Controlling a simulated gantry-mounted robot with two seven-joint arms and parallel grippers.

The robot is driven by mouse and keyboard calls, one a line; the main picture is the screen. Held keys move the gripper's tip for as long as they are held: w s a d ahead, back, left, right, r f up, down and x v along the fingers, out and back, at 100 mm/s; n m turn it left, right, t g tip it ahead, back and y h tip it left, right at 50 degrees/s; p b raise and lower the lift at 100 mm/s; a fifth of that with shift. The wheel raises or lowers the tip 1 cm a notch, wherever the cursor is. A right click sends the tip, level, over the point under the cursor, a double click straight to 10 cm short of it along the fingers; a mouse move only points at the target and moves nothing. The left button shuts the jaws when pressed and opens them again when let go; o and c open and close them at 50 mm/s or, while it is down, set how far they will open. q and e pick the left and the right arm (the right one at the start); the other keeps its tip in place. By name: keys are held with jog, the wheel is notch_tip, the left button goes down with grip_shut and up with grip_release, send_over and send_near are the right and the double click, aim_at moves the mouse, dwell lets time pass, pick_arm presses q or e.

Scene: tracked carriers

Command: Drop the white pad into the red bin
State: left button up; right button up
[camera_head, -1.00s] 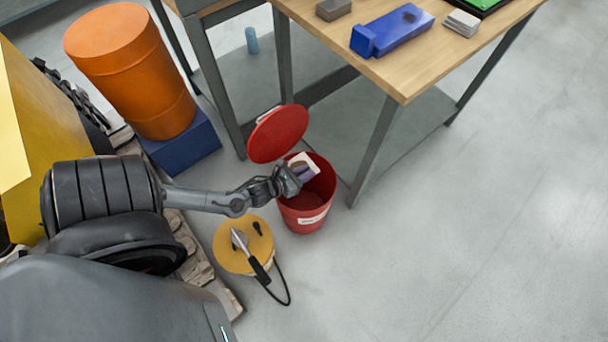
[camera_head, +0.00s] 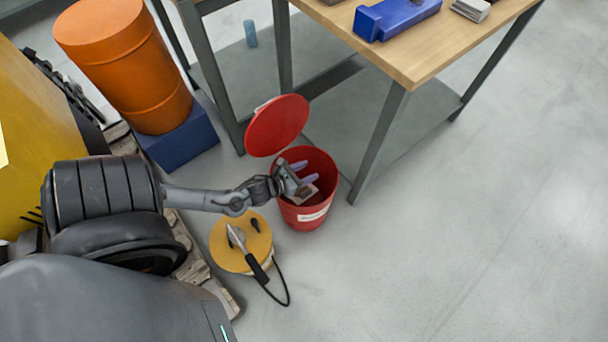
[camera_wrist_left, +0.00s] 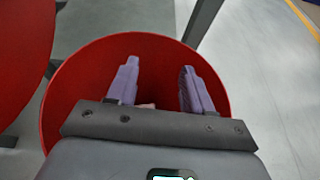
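The red bin (camera_head: 322,165) stands on the floor with its round red lid (camera_head: 277,125) swung up. It fills much of the left wrist view (camera_wrist_left: 85,75). My left gripper (camera_head: 305,172) is over the bin's mouth, its purple fingers spread apart with nothing between their tips. The white pad (camera_head: 308,190) shows inside the bin, below the fingers and partly hidden by them. I cannot tell if it rests on the bottom. In the left wrist view only a small pale bit (camera_wrist_left: 147,105) shows behind the gripper's edge. My right gripper is not in view.
A wooden-topped workbench (camera_head: 420,60) with a blue block (camera_head: 400,17) stands behind the bin. A yellow round lid with a tool (camera_head: 240,243) is close in front. An orange drum (camera_head: 130,65) stands on a blue base at the left. The floor at right is clear.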

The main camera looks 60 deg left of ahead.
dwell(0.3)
pick_arm(q)
jog(key=p+v, duration=0.9)
jog(key=v, duration=0.1)
jog(key=shift+s, duration=0.4)
jog(key=shift+d+r, duration=0.1)
